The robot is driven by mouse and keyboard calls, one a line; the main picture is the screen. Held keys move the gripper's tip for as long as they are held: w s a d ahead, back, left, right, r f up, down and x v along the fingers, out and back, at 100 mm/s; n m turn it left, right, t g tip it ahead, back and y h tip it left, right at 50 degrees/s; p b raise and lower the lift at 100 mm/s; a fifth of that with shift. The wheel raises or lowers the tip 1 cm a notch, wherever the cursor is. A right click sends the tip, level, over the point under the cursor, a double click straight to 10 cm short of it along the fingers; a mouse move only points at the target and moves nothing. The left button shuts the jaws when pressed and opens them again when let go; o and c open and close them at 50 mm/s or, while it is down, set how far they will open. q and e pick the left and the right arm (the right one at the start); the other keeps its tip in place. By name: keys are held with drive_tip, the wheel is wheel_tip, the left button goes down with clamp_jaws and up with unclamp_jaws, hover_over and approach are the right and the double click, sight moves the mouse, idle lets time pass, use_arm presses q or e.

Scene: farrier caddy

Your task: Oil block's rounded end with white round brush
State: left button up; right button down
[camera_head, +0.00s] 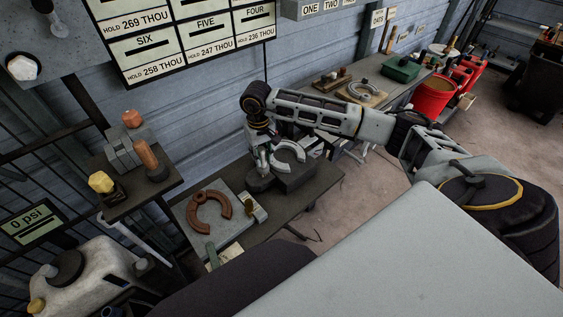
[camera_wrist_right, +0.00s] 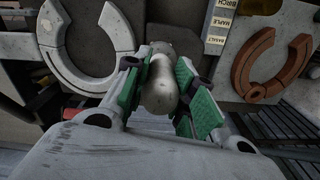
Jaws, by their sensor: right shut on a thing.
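My right gripper (camera_head: 262,166) is over the workbench, pointing down. In the right wrist view its green-padded fingers (camera_wrist_right: 160,92) are shut on a pale, bulbous handle (camera_wrist_right: 158,98), which looks like the white round brush. The brush's far end is hidden. A dark grey block (camera_head: 297,178) lies on the bench just right of and below the gripper; whether the brush touches it cannot be told. A light grey horseshoe (camera_head: 289,152) is at the block, also seen at the left of the wrist view (camera_wrist_right: 62,62). My left gripper is not in view.
A grey board (camera_head: 236,219) with a reddish-brown horseshoe (camera_head: 209,213) and small labelled pieces lies to the left. A shelf (camera_head: 152,187) with a hammer-like tool stands further left.

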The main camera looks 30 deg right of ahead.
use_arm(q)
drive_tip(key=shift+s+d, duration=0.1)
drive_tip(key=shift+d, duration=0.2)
use_arm(e)
drive_tip(key=shift+f, duration=0.1)
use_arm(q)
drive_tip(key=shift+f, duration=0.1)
use_arm(e)
drive_tip(key=shift+s+a, duration=0.2)
drive_tip(key=shift+a, duration=1.05)
drive_tip(key=shift+a, duration=0.2)
drive_tip(key=shift+s+a+b, duration=0.1)
drive_tip(key=shift+a+b, duration=0.25)
drive_tip(key=shift+a, duration=0.4)
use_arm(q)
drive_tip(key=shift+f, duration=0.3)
use_arm(e)
drive_tip(key=shift+a, duration=0.25)
drive_tip(key=shift+s+f, duration=0.1)
drive_tip(key=shift+d, duration=0.1)
